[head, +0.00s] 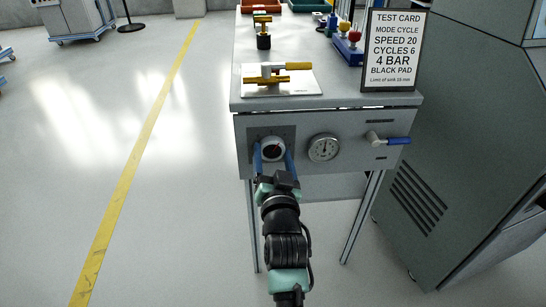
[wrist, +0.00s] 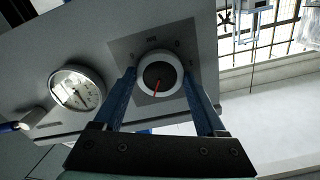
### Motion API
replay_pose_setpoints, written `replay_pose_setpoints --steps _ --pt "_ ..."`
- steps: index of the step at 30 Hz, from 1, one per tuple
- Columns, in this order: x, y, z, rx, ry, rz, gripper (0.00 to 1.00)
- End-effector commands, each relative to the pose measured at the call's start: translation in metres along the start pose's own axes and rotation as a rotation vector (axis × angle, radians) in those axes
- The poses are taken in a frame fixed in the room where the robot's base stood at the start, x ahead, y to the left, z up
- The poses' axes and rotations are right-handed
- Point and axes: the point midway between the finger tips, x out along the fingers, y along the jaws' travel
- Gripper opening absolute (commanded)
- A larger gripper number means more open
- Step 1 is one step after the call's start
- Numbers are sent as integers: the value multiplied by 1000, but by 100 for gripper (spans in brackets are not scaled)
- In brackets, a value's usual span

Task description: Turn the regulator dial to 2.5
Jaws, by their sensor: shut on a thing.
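The regulator dial (head: 272,149) is a round knob with a white rim and dark face on the front panel of the bench. In the wrist view the dial (wrist: 159,75) shows a red pointer line aimed toward the bottom of the picture; its scale marks are too small to read. My gripper (head: 272,158) has its two blue fingers on either side of the dial, shut on it; the fingers also show in the wrist view (wrist: 160,88). The round pressure gauge (head: 324,147) sits right of the dial; its reading is unclear.
A lever valve with a blue handle (head: 398,141) is on the panel's right. A test card (head: 393,50) reading "4 BAR" stands on the bench top (head: 340,98). A grey cabinet (head: 455,150) stands at right.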

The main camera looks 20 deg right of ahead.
Motion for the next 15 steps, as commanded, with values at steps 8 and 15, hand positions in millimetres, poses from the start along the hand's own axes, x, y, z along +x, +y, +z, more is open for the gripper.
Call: replay_pose_setpoints --steps 8,15 --pt "0 1 1 -263 -3 2 18" --pt "0 1 1 -489 -4 2 18"
